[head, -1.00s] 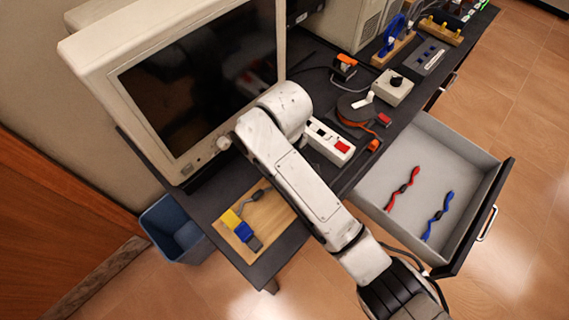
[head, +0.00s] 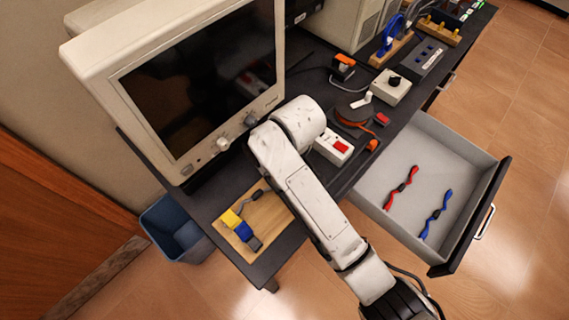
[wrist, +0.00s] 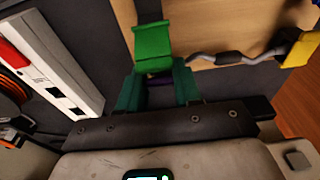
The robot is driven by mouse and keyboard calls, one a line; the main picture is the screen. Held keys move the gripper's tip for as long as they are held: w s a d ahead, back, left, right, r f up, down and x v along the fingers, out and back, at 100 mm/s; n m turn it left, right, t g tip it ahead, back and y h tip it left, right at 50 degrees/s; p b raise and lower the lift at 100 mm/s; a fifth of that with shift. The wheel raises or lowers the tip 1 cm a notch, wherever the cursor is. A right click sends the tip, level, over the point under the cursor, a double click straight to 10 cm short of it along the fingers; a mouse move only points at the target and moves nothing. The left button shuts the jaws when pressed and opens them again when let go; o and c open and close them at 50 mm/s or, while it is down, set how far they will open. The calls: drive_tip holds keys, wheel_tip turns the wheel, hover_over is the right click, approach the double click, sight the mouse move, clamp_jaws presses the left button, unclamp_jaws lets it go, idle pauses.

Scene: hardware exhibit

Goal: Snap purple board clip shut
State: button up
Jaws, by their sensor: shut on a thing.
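My gripper is shut on this piece. A bright green block (wrist: 153,44) lies just beyond the fingertips, partly over the edge of a wooden board (wrist: 220,22). I cannot tell whether the purple clip is open or closed. In the head view my arm hides the gripper and the purple piece. The board also shows there (head: 272,216), with a yellow and a blue piece (head: 242,231) on it.
A grey cable (wrist: 240,57) runs across the board to a yellow piece (wrist: 300,48). A white box with a red switch (head: 334,147) stands beside my arm. A large monitor (head: 190,85) is behind, and an open drawer (head: 440,150) at the right holds red and blue cords.

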drive_tip(key=o, duration=1)
drive_tip(key=shift+o, duration=0.2)
drive_tip(key=shift+r, duration=0.1)
wheel_tip(320, 180, up, 11)
drive_tip(key=d+p, duration=0.1)
drive_tip(key=p, duration=0.2)
drive_tip(key=shift+s+f+p, duration=0.2)
drive_tip(key=shift+s+p, duration=0.15)
drive_tip(key=shift+s, duration=0.1)
